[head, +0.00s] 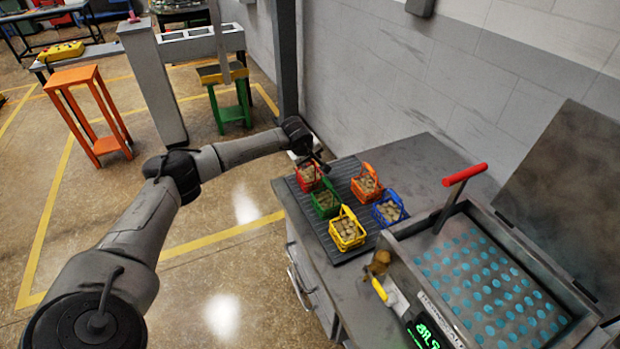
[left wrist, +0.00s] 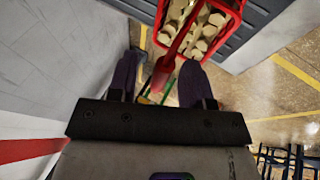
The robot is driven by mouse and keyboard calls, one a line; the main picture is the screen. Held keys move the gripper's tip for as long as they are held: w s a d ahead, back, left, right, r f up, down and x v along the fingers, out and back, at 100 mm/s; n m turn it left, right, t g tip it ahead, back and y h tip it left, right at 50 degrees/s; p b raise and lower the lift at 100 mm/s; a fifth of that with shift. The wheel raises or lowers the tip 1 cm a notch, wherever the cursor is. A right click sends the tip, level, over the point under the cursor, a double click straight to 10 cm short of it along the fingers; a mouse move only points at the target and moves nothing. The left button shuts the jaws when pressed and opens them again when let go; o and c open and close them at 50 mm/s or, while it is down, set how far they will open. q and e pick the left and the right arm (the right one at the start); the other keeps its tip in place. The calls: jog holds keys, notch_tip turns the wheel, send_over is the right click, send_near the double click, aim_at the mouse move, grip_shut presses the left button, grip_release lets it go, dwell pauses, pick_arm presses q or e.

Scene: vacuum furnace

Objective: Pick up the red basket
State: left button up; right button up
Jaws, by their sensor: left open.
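The red basket (head: 307,178) stands at the far left corner of a dark ribbed mat and holds several pale round pieces. In the left wrist view the red basket (left wrist: 238,30) is at the top, and its red handle reaches down between my two fingers. My left gripper (head: 320,160) is at the basket's handle in the head view. In the left wrist view the left gripper (left wrist: 160,74) is open, with a finger on each side of the handle. I cannot tell whether either finger touches it. My right gripper is not in view.
Green (head: 325,203), orange (head: 367,184), blue (head: 389,209) and yellow (head: 347,230) baskets stand close by on the ribbed mat (head: 337,253). A furnace box (head: 490,275) with a red-handled lever (head: 464,175) is to the right. A wall rises behind the bench.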

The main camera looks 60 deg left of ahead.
pick_arm(q)
grip_shut()
dwell(0.5)
dwell(1.0)
